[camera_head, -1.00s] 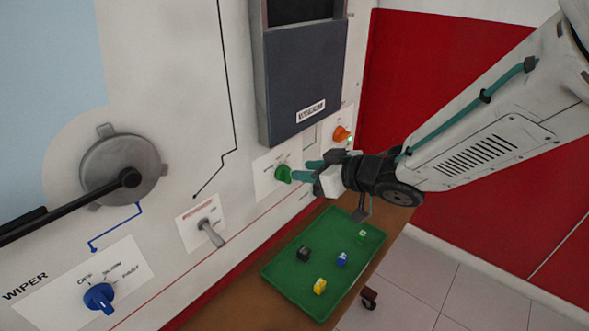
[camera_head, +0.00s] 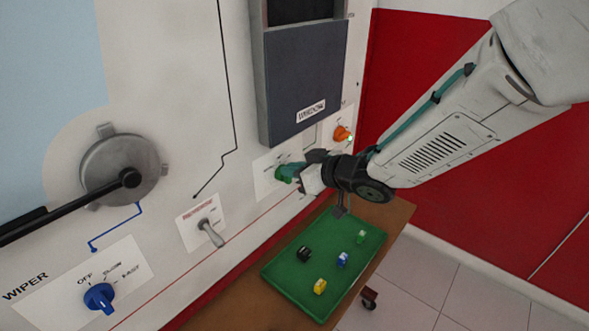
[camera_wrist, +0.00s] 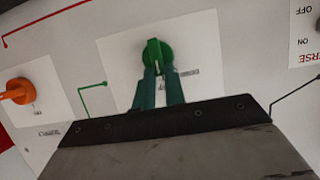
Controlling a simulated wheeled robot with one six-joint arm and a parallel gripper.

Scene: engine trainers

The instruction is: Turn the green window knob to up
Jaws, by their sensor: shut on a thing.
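Most of the label text beside the knob is hidden by the fingers or too small to read.
An orange knob (camera_head: 342,134) is up and right of the green one. A grey toggle switch (camera_head: 210,232) and a blue wiper knob (camera_head: 99,297) are to the left. A dark window unit (camera_head: 306,85) juts out above. A green tray (camera_head: 281,266) with several small blocks lies below.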

